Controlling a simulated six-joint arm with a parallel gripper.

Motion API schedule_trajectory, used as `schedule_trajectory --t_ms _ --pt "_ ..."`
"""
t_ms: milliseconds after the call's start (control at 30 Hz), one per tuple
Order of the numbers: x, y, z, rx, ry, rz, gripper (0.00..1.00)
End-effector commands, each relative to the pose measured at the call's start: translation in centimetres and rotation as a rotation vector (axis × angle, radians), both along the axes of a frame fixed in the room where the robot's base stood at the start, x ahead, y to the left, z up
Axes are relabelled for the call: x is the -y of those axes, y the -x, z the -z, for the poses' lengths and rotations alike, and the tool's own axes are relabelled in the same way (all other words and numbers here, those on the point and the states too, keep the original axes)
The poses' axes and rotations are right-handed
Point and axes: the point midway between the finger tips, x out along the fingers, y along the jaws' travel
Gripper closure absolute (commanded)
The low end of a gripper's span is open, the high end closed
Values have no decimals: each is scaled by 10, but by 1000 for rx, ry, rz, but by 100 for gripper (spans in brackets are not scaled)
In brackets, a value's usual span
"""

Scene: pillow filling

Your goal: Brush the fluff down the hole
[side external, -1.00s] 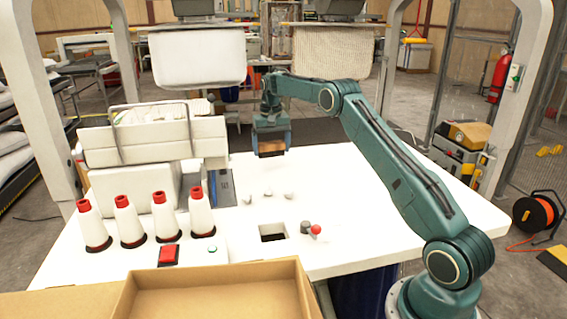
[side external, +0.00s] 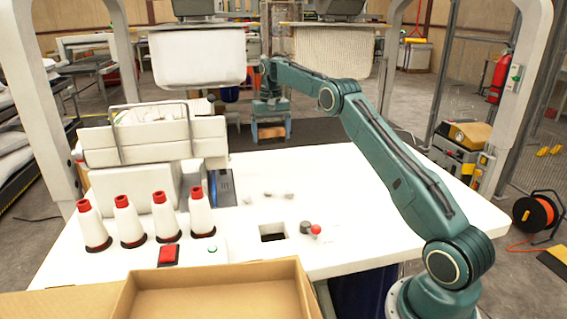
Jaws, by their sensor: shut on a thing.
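The hole (side external: 273,237) is a dark square opening in the white table top. Several small pale fluff tufts (side external: 267,195) lie on the table behind the hole, roughly in a row, apart from it. My gripper (side external: 270,140) is at the far side of the table, well behind the fluff. It is shut on a brown block-like brush (side external: 269,132), held between its two fingers. The brush's bristles cannot be made out. The brush is clear of the fluff.
Several white cones with red tops (side external: 129,222) stand at left. A red button (side external: 169,254) is in front of them. A grey knob and red ball (side external: 315,230) sit right of the hole. A cardboard box (side external: 215,293) is in front. The table's right side is clear.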

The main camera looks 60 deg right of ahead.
Motion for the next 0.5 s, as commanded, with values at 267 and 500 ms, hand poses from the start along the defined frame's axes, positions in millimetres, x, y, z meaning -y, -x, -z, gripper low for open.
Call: schedule_trajectory --t_ms 267,500 --pt "-1 0 0 0 0 -4 37" --pt "-13 -2 3 0 0 -72 37"
